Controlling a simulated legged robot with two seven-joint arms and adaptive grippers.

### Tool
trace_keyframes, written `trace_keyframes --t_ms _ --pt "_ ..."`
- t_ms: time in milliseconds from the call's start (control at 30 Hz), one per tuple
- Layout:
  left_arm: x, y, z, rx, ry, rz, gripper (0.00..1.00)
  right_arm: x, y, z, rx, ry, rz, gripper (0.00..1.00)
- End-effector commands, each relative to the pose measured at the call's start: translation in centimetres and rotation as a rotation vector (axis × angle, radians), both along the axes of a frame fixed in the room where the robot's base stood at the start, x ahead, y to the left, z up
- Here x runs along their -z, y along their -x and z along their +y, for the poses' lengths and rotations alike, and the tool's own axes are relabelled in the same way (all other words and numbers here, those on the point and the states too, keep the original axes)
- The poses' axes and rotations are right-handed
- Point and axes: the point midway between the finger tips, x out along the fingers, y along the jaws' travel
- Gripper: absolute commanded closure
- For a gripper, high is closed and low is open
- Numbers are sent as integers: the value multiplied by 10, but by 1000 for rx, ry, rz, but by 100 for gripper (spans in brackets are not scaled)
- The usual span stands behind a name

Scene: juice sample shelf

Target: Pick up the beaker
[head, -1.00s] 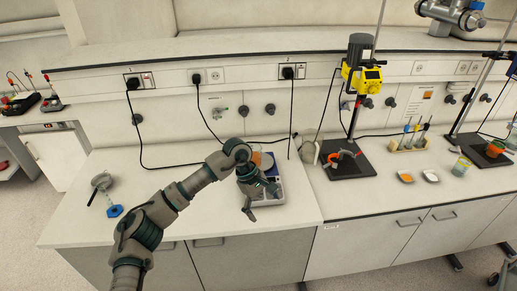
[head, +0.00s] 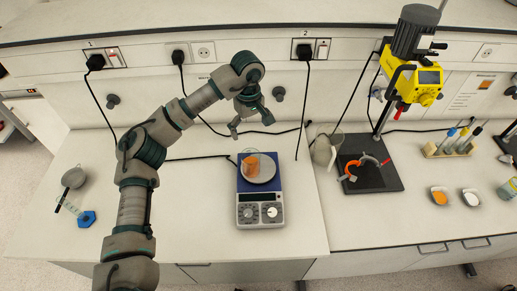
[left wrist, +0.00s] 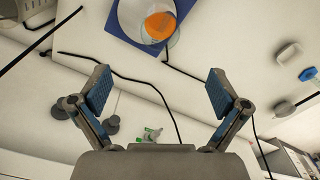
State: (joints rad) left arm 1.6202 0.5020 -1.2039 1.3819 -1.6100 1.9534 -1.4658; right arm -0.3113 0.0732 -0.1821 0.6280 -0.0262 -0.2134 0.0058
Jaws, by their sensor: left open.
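A clear glass beaker with orange contents (head: 250,166) stands upright on the round pan of a blue and white balance (head: 260,219). In the left wrist view the beaker (left wrist: 159,25) shows at the top, beyond the fingers, with part of the balance's blue top (left wrist: 128,16). My left gripper (head: 251,122) is open and empty, above and behind the balance in the head view. In the left wrist view its two fingers (left wrist: 158,88) are wide apart with nothing between them. The beaker is apart from them. My right gripper is not in view.
Cables hang behind the balance.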

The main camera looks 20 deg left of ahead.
Motion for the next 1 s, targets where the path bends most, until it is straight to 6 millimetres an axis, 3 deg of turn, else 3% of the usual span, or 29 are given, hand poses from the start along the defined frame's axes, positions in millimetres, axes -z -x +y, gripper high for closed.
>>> trace_keyframes --t_ms 167,500,833,1000 --pt "25 -3 0 -2 -2 8 1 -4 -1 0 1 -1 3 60" --pt "101 -5 -7 0 -6 10 1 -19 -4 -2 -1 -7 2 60" --pt "134 -6 -3 -1 -3 9 1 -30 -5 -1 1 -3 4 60" --pt "162 -9 -1 -1 0 8 1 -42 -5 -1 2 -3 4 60"
